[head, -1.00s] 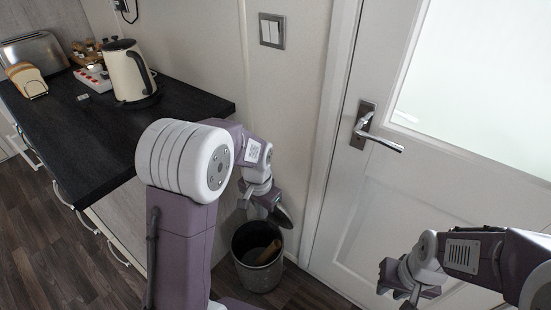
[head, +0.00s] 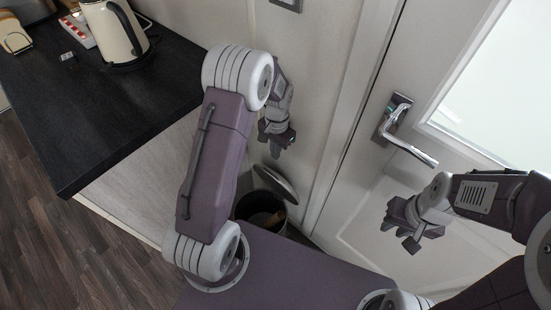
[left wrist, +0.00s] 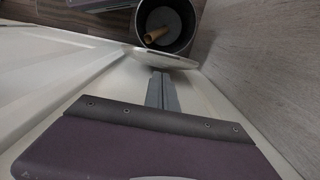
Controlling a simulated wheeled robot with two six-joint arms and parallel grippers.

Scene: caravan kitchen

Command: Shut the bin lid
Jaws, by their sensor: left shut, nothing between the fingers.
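The bin (head: 240,208) stands on the floor by the wall, partly hidden behind my left arm and base. Its lid (head: 277,183) is up, tilted at the back of the bin, and the mouth is uncovered. In the left wrist view the bin (left wrist: 141,22) is at the top, with the lid (left wrist: 165,59) edge-on just below it. My left gripper (head: 280,150) is shut and empty, above the lid; its fingers (left wrist: 162,90) point towards the lid, and I cannot tell whether they touch it. My right gripper (head: 400,232) is in front of the door; its jaws are unclear.
A brown tube-like thing (left wrist: 156,35) lies inside the bin. The dark counter (head: 110,105) with a kettle (head: 117,32) is at the left. The door (head: 365,195) with its handle (head: 410,145) is at the right, close to the bin. Open floor (head: 75,225) lies at the left.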

